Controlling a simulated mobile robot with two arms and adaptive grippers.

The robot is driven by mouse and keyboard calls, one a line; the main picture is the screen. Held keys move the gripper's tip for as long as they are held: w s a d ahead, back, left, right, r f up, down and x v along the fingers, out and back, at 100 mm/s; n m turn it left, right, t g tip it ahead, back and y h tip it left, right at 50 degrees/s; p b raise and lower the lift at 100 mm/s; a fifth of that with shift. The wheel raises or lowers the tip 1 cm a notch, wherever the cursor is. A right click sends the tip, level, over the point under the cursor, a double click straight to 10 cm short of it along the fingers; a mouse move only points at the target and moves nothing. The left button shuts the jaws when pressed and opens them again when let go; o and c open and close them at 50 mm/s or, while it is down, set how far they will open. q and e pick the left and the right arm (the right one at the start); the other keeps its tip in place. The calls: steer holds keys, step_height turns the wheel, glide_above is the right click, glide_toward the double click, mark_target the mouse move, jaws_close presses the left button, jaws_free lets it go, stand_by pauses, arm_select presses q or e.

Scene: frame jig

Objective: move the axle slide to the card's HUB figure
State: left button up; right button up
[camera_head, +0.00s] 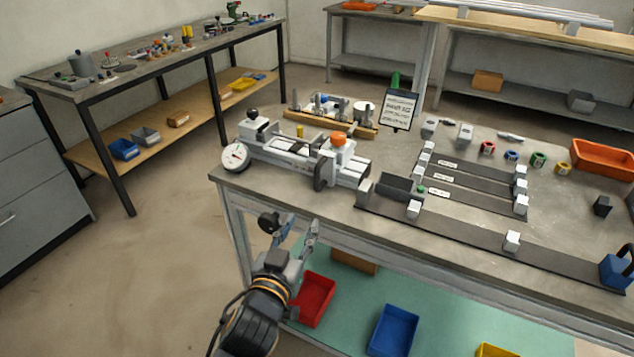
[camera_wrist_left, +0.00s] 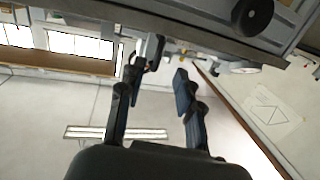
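The jig (camera_head: 290,160) lies on the bench: a grey rail with a round white dial (camera_head: 235,156) at its left end. A carriage with an orange knob (camera_head: 339,137) stands on it; I cannot tell for certain whether this is the axle slide. A black handwheel (camera_head: 321,171) faces the front edge. The card (camera_head: 399,108) stands upright behind the jig; its writing is too small to read. My left gripper (camera_head: 298,230) is open and empty, in front of the bench edge, apart from the jig. Its spread fingers show in the left wrist view (camera_wrist_left: 158,82). My right gripper is not in view.
A wooden tray (camera_head: 331,122) with posts stands behind the jig. Dark rails with white blocks (camera_head: 470,182) fill the bench's right half, with coloured rings and an orange bin (camera_head: 603,158) beyond. Red (camera_head: 314,298) and blue (camera_head: 393,330) bins sit on the lower shelf.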

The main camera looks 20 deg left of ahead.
mark_target(316, 181)
arm_select(q)
steer(key=shift+t, duration=0.3)
steer(key=w, duration=0.4)
steer(key=w+r+p, duration=0.1)
steer(key=w, duration=0.4)
steer(key=w+r, duration=0.1)
steer(key=w, duration=0.3)
steer(key=shift+w+a+r, duration=0.1)
steer(key=shift+w+a, duration=0.05)
steer(key=shift+a, duration=0.05)
jaws_close()
